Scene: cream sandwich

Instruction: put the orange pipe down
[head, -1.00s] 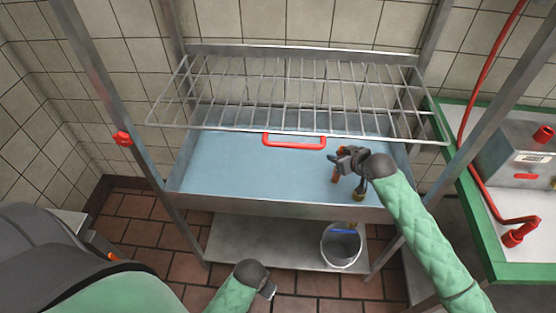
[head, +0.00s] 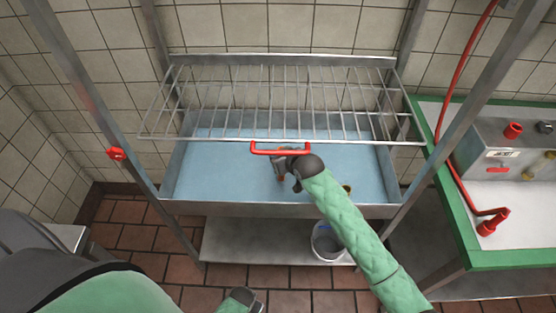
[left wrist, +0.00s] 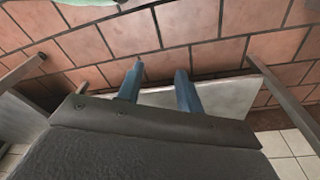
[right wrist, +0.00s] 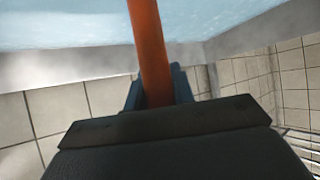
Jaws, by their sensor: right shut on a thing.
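The orange pipe (right wrist: 148,45) crosses the right wrist view from the top edge down between the fingers of my right gripper (right wrist: 157,76). This gripper is shut on it. In the head view my right gripper (head: 280,164) is over the blue-floored basin (head: 222,172), just below the red handle. Only a small bit of the pipe shows there, below the gripper; the hand hides the rest. I cannot tell whether the pipe touches the basin. My left gripper (head: 256,304) is low at the bottom edge. Its blue fingers (left wrist: 160,72) are apart and empty in the left wrist view.
A wire rack (head: 215,118) with a red handle (head: 280,152) hangs above the basin. Metal posts (head: 420,155) flank it. A bucket (head: 328,243) stands on the lower shelf (head: 240,245). A green-edged counter (head: 505,258) is at the right. The basin's left part is clear.

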